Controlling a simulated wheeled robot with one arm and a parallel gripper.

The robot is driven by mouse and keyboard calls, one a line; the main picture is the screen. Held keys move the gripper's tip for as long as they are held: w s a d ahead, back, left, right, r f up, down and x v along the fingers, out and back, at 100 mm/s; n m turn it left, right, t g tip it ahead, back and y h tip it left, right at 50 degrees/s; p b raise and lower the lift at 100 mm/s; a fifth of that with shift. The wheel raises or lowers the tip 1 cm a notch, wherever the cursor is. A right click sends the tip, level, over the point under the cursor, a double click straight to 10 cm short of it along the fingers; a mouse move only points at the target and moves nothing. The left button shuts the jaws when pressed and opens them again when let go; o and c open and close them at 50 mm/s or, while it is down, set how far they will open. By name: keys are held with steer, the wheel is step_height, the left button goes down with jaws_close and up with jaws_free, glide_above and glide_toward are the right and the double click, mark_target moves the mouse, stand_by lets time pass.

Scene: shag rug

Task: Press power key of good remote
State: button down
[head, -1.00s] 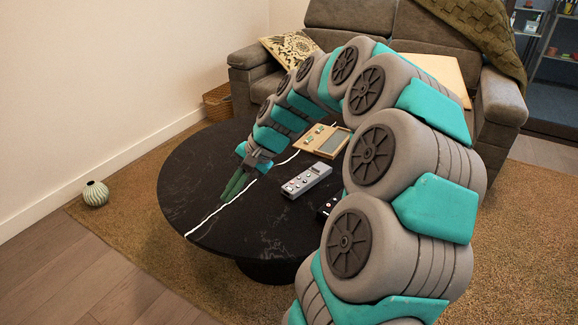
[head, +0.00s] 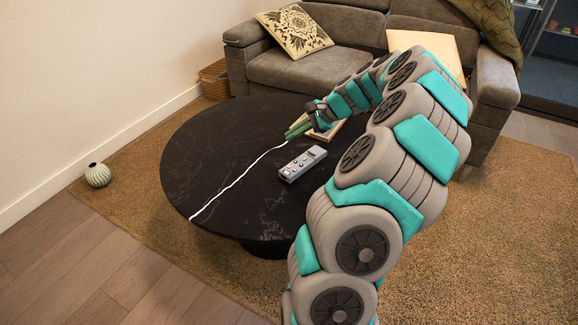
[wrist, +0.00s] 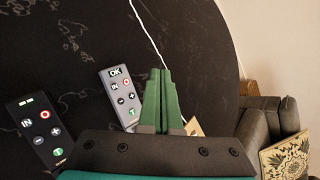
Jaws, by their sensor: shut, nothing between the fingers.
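A grey remote (head: 302,162) lies on the round black table. In the wrist view the grey remote (wrist: 119,108) has a display reading "OK" and a red-ringed key (wrist: 127,86) with a power-like mark. A darker remote (wrist: 26,130) lies left of it in the wrist view, with two small lit bars and its own red-ringed key (wrist: 44,115). My arm hides this one in the head view. My gripper (head: 289,134) is shut and empty, its green fingers beyond the grey remote in the head view. In the wrist view the fingertips (wrist: 160,72) appear right of the grey remote, apart from it.
A tan device (head: 325,132) lies partly hidden behind my gripper.

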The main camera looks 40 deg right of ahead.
mark_target(293, 167)
steer(key=shift+f+b, duration=1.6)
steer(key=shift+f, duration=2.75)
steer(key=shift+f, duration=0.15)
steer(key=shift+f, duration=0.3)
steer(key=shift+f, duration=0.35)
steer(key=shift+r, duration=0.1)
steer(key=shift+r+p, duration=0.45)
steer(key=shift+r, duration=0.25)
steer(key=shift+r+p, duration=1.15)
steer(key=shift+r, duration=1.35)
steer(key=shift+a, duration=0.1)
